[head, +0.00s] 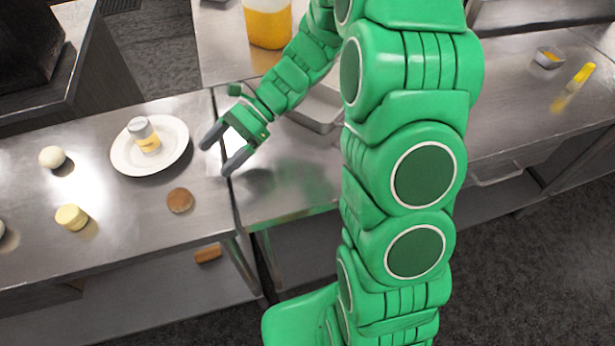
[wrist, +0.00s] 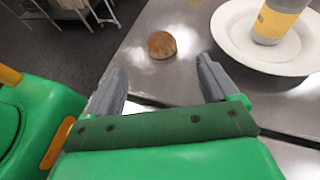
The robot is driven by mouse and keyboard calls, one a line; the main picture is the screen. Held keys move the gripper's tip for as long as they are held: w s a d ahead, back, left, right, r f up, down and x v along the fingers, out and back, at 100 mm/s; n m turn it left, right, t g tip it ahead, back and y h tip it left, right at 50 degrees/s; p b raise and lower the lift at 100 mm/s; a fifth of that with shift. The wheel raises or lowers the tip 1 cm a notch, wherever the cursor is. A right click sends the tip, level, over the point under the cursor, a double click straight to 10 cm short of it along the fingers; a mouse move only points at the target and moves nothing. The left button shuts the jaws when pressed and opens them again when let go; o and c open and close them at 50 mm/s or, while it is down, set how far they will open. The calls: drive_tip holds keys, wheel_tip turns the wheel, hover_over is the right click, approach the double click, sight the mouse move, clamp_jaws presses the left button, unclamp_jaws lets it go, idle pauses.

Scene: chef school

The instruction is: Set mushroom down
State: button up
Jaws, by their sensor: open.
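A small brown rounded thing (head: 180,200), which looks like the mushroom though I cannot be sure it is not a bun, rests on the steel counter near its front edge. It also shows in the wrist view (wrist: 161,45), beyond and roughly between my fingertips, apart from them. My gripper (head: 222,150) is open and empty, to the right of the plate near the seam between two counters. Both fingers show in the wrist view (wrist: 163,70) with nothing between them.
A white plate (head: 125,165) holds a can with a yellow label (head: 144,136). A pale round item (head: 52,157) and a yellowish item (head: 71,217) sit left. A metal tray (head: 318,110) is right of my gripper. A brown block (head: 208,253) lies on the lower shelf.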

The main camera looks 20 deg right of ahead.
drive_tip(key=s+d+r+n+t+h, duration=0.1)
drive_tip(key=s+d+r+n+h, duration=0.2)
drive_tip(key=s+d, duration=0.3)
drive_tip(key=s+d+r+n+t+h, duration=0.1)
drive_tip(key=s+d+r+n+h, duration=0.2)
drive_tip(key=s, duration=0.7)
drive_tip(key=s+d+r+n+t+h, duration=0.1)
drive_tip(key=s+d+r+n+h, duration=0.3)
drive_tip(key=s+d+n+h, duration=0.2)
drive_tip(key=shift+s+d+n, duration=0.7)
drive_tip(key=shift+s+d, duration=0.7)
drive_tip(key=shift+d, duration=0.25)
